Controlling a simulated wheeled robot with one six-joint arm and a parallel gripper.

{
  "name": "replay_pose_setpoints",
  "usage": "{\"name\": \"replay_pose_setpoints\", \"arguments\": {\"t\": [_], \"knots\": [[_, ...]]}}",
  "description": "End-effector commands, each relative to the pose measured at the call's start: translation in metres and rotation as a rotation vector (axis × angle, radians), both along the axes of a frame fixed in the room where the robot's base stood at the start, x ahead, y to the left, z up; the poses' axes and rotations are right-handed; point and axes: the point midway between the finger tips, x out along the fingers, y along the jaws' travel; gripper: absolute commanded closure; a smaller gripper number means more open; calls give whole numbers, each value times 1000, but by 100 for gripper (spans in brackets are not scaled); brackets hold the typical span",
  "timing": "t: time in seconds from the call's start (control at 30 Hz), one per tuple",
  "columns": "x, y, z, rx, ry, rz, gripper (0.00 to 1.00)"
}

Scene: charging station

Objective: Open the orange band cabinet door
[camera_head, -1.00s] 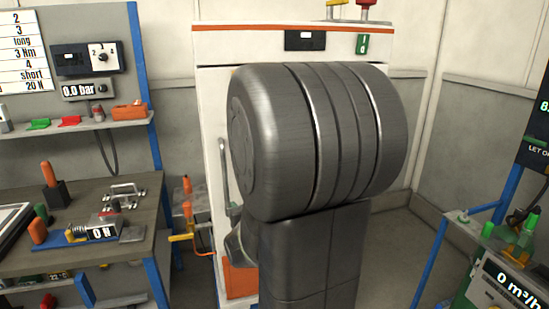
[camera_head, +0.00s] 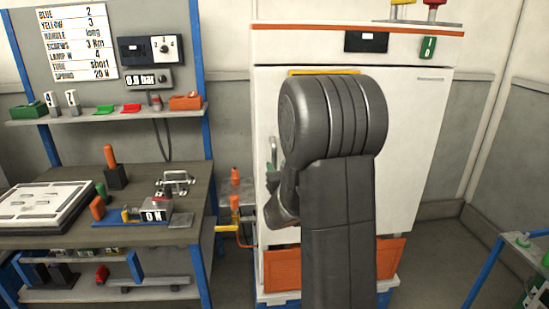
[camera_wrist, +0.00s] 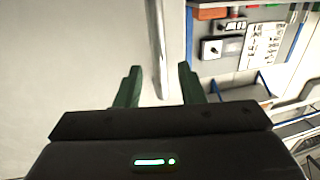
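The white cabinet has an orange band (camera_head: 300,27) along its top edge. Its white door (camera_head: 425,130) looks shut, with a vertical metal handle (camera_head: 273,152) at its left side. My arm hides much of the door's middle. My gripper (camera_wrist: 158,84) is open, its two green fingers spread apart. In the wrist view the handle bar (camera_wrist: 157,50) runs down between the fingers, with visible gaps on both sides. I cannot tell how deep the bar lies between them. In the head view the gripper is at the handle's lower end, partly hidden by my wrist.
A workbench (camera_head: 60,238) with tools and a backboard (camera_head: 180,90) stands to the left. A yellow valve part (camera_head: 228,227) sticks out beside the cabinet's left side. A blue-legged stand (camera_head: 485,270) is at the right. Floor shows between cabinet and stand.

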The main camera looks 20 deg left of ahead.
Motion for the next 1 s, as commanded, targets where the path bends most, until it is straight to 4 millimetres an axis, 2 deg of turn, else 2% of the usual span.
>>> {"name": "replay_pose_setpoints", "arguments": {"t": [0.1,0.3,0.67,0.7,0.87,1.0], "knots": [[14,13,1,-1,1,0,65],[29,26,1,0,0,0,65],[33,30,0,-1,-1,0,65],[33,30,0,-1,-1,0,66],[33,30,0,-1,-1,0,98],[33,30,0,-1,-1,0,100]]}}
